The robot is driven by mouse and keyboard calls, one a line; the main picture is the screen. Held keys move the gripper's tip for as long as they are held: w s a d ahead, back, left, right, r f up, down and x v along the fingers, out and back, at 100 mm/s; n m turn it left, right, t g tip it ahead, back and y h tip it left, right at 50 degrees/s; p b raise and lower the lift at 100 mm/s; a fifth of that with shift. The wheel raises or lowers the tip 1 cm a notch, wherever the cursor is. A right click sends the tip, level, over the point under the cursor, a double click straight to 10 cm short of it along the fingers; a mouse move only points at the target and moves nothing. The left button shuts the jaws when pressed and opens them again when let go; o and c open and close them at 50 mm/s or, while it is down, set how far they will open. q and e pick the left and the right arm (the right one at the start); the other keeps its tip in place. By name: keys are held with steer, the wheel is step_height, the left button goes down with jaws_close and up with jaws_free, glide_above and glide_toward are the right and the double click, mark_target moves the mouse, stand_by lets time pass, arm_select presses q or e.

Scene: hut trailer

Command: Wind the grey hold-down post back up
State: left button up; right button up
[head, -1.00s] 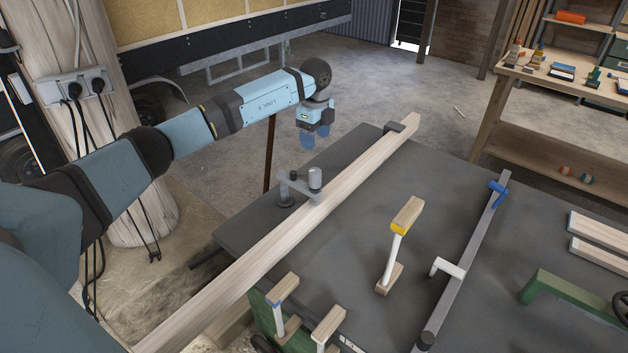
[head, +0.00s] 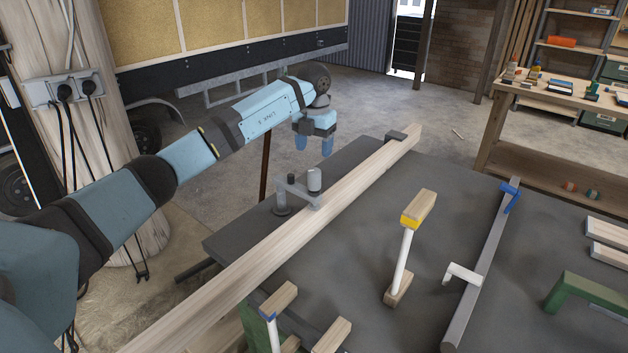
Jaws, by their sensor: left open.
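The grey hold-down (head: 297,190) stands at the left edge of the dark bench in the head view. It has a round foot, an upright, a short arm and a light grey cylinder (head: 314,180) on top. Its lower end meets the long wooden beam (head: 345,190); I cannot tell whether it presses on it. My left gripper (head: 314,146) is open and empty, fingers pointing down. In the picture it hangs just above and behind the grey cylinder, apart from it. My right gripper is out of view.
A wooden clamp with a white post (head: 403,255) stands right of the beam. A long grey bar clamp (head: 480,262) lies farther right, near a green frame (head: 590,292). Smaller wooden clamps (head: 278,300) stand at the front. A workbench (head: 535,103) with tools is behind.

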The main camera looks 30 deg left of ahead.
mark_target(314, 170)
arm_select(q)
step_height(314, 170, down, 10)
stand_by(0.3)
steer(key=c, duration=0.9)
